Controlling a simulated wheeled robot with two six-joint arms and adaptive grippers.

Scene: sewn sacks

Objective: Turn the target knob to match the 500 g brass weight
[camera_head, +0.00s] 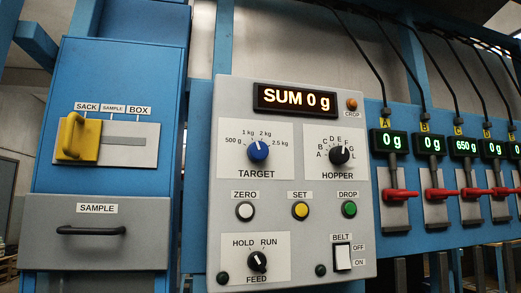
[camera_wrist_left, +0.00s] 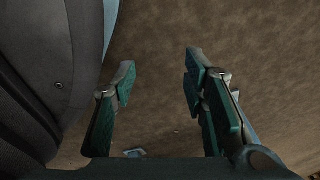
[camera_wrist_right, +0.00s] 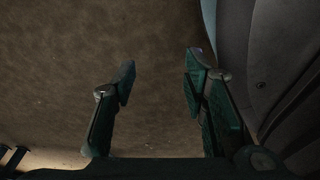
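The blue TARGET knob (camera_head: 258,150) sits on the grey control panel in the head view. Its white pointer mark leans up and slightly left, seemingly toward the 1 kg label; 500 g is at the far left of its scale. I see no brass weight in any view. My left gripper (camera_wrist_left: 155,90) shows only in the left wrist view, fingers apart and empty over a brown surface. My right gripper (camera_wrist_right: 160,88) shows only in the right wrist view, also with fingers apart and empty. Neither gripper is near the knob.
The panel (camera_head: 222,190) also carries a HOPPER knob (camera_head: 339,154), ZERO, SET and DROP buttons, a FEED knob (camera_head: 257,261) and a BELT switch (camera_head: 343,257). The display (camera_head: 296,99) reads SUM 0 g. A yellow slider (camera_head: 77,138) is at left; red levers (camera_head: 400,195) are at right.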

